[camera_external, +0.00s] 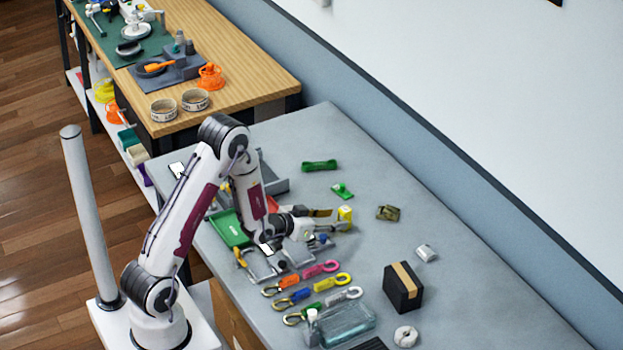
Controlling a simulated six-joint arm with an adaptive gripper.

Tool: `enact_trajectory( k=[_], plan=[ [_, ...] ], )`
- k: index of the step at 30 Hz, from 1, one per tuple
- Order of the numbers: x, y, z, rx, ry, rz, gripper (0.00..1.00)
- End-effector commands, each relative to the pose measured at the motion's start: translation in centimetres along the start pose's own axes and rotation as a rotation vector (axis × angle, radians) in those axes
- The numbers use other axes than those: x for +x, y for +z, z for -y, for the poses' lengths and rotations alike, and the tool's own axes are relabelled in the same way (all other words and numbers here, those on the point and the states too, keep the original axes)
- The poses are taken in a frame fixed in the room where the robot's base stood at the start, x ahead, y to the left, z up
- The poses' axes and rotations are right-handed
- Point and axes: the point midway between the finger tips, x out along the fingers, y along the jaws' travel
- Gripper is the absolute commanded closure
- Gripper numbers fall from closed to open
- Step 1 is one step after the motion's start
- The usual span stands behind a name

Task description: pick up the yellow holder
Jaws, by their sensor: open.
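A small yellow block-like thing (345,213), which may be the yellow holder, stands on the grey table just beyond my gripper (328,232). My gripper is low over the middle of the table, pointing right, with its jaws open. The yellow thing appears close to the fingertips, but I cannot tell whether they touch. A yellow strap-like piece with a ring (333,283) lies nearer the front, in a row of coloured ones. The fingers are small and partly mixed with clutter behind them.
Pink (320,269), orange, blue and green strap pieces lie below the gripper. A glass container (342,324) and a black box with a tan band (403,287) stand at the front and right. A green tray (229,228) is at left.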

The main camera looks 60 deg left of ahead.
Motion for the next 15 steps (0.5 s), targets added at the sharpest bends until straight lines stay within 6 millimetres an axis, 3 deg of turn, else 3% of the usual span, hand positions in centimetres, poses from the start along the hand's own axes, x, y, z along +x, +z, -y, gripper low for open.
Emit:
enact_trajectory(
  k=[15],
  plan=[
    [0.91, -0.08, 0.00, 0.000, 0.001, 0.000, 0.60]
  ],
)
